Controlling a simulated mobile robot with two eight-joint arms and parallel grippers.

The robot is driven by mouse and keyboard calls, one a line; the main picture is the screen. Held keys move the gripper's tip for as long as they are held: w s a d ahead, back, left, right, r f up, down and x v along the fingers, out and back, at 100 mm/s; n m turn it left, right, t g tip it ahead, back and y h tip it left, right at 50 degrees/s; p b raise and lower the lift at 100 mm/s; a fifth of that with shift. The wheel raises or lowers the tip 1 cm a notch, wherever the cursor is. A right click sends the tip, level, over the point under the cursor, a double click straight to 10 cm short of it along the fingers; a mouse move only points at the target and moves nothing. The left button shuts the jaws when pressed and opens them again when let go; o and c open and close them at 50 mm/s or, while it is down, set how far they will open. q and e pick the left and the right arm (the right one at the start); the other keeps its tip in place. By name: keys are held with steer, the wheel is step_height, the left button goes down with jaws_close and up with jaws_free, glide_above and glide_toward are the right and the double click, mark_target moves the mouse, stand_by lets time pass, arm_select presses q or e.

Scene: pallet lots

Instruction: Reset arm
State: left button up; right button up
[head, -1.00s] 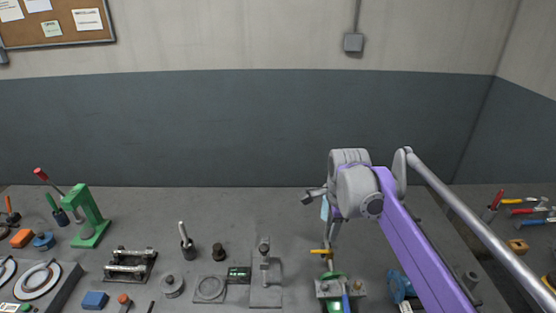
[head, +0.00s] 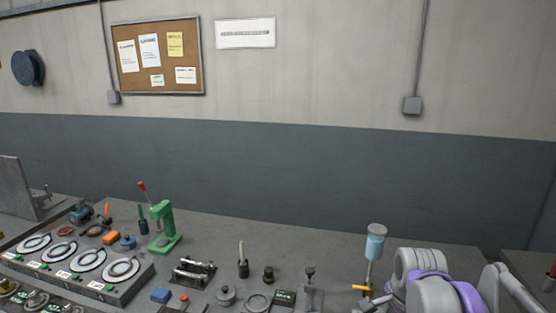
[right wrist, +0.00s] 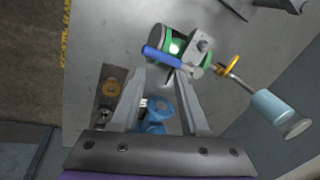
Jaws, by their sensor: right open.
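My right arm (head: 430,285) shows at the lower right of the head view, grey and purple; its fingers cannot be made out there. In the right wrist view my right gripper (right wrist: 158,77) has its two fingers apart with nothing held between them. A blue device (right wrist: 157,108) shows in the gap between the fingers, on the bench beyond. A green device with a blue-handled tool (right wrist: 162,52) lies just past the fingertips. My left gripper is in neither view.
The grey bench (head: 330,240) carries a green press (head: 165,228), a panel with several round dials (head: 130,285), a blue block (head: 160,295) and small metal parts. A pale blue cylinder on a stem (head: 375,245) stands close to my right arm, also in the wrist view (right wrist: 275,108).

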steer(key=s+a+f+n+t, duration=0.1)
steer(key=s+a+f+n, duration=0.2)
steer(key=s+f+n, duration=0.3)
steer(key=s+a+f+n+t, duration=0.1)
steer(key=s+a+f+n, duration=0.3)
steer(key=s+n, duration=0.6)
step_height(320, 180, down, 3)
steer(key=shift+s+r+n+y, duration=0.2)
steer(key=shift+s+n+y, duration=0.15)
steer(key=shift+s, duration=0.65)
